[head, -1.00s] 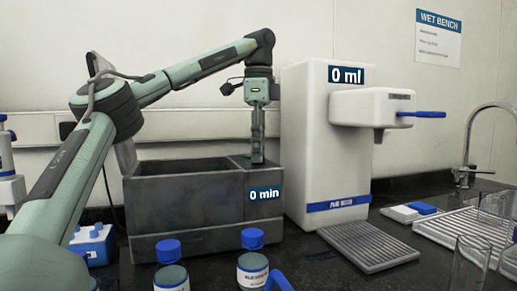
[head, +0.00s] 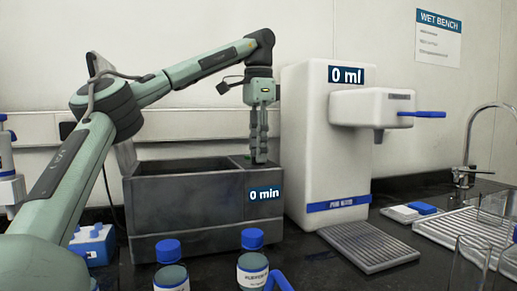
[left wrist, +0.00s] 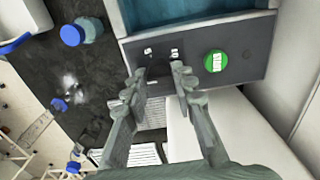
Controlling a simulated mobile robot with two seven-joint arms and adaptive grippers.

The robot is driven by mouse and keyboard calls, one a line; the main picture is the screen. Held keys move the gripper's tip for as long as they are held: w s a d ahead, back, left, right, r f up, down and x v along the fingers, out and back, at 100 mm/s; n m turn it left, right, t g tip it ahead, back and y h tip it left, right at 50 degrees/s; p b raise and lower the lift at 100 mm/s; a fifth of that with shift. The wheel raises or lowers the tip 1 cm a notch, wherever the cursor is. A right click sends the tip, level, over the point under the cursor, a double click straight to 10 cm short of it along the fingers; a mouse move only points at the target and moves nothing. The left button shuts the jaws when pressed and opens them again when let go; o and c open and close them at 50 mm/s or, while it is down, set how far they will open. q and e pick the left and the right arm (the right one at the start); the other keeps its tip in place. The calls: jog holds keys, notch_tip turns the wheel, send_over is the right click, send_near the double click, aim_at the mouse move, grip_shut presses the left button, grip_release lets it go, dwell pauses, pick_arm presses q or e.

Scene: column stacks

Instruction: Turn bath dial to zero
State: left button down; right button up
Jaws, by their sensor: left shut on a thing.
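The bath (head: 185,208) is a dark grey box with an open basin, left of centre in the head view. Its front readout (head: 265,194) says "0 min". My left gripper (head: 260,160) points down at the right end of the bath's top. In the left wrist view its fingertips (left wrist: 159,78) are closed around the small dark dial (left wrist: 159,72) on the top panel, and they partly cover it. A round green button (left wrist: 215,62) sits on the panel beside the dial. My right gripper is not in view.
A white dispenser (head: 315,150) reading "0 ml" stands close to the bath's right, with a drip tray (head: 368,246) before it. Blue-capped bottles (head: 252,268) stand in front of the bath. A sink tap (head: 468,150) and glassware are at the right.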

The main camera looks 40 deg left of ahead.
pick_arm(q)
jog(key=c, duration=1.2)
grip_release()
jog(key=shift+r, duration=3.8)
